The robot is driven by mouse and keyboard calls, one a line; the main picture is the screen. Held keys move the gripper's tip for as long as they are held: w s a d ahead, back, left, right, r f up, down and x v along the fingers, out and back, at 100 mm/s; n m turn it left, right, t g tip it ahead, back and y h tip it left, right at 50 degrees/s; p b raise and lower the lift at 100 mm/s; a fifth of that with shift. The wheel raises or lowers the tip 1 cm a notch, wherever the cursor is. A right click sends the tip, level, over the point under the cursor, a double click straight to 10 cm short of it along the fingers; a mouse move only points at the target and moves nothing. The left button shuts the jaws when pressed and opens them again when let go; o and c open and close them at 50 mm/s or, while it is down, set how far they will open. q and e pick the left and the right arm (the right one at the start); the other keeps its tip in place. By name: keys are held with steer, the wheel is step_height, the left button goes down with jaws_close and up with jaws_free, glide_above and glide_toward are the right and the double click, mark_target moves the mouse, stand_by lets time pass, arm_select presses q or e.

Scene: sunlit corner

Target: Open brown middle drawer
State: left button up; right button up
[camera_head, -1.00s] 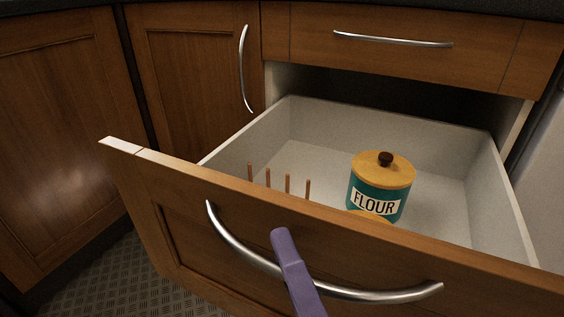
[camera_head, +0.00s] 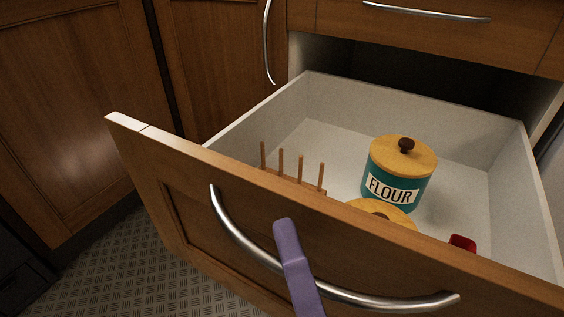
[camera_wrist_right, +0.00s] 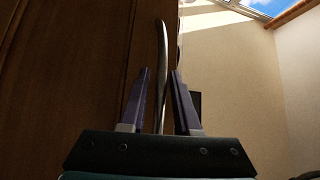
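The brown middle drawer (camera_head: 170,160) is pulled well out of the cabinet, its white interior showing. Its curved metal handle (camera_head: 238,236) runs across the front panel. My right gripper (camera_head: 283,225) is at the handle; only one purple finger shows well in the head view. In the right wrist view, the handle (camera_wrist_right: 162,55) passes between the two purple fingers of my right gripper (camera_wrist_right: 160,80), with a visible gap on each side. That gripper is open around the handle. My left gripper is not in view.
In the drawer are a teal flour canister (camera_head: 398,172), a wooden-lidded object (camera_head: 374,213) partly hidden by the front, a rack with wooden pegs (camera_head: 281,172) and a red item (camera_head: 462,243). A closed upper drawer (camera_head: 450,32) is above. Patterned floor (camera_head: 110,265) shows at lower left.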

steer(key=v, duration=1)
